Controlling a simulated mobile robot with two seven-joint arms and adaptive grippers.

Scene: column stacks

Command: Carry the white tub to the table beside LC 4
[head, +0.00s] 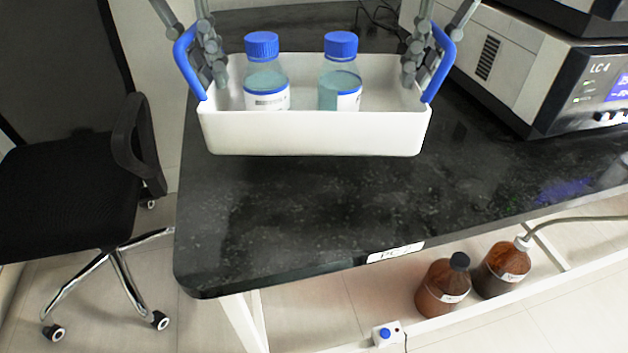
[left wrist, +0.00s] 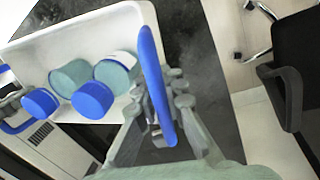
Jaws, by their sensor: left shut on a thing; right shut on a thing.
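The white tub (head: 315,135) has a blue handle at each end and holds two clear bottles with blue caps, the left bottle (head: 266,75) and the right bottle (head: 340,75). Both bottles stand upright. My left gripper (head: 205,65) is shut on the left blue handle (head: 187,62). My right gripper (head: 416,60) is shut on the right blue handle (head: 440,65). The tub is level over the black table (head: 300,210); I cannot tell whether it touches the top. The left wrist view shows the tub (left wrist: 95,35) and the handle (left wrist: 155,80) at my left gripper (left wrist: 160,110).
The instrument marked LC 4 (head: 560,85) stands on the table at the right. The table top in front of the tub is clear. A black office chair (head: 75,190) is at the left. Brown bottles (head: 440,285) stand below the table edge.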

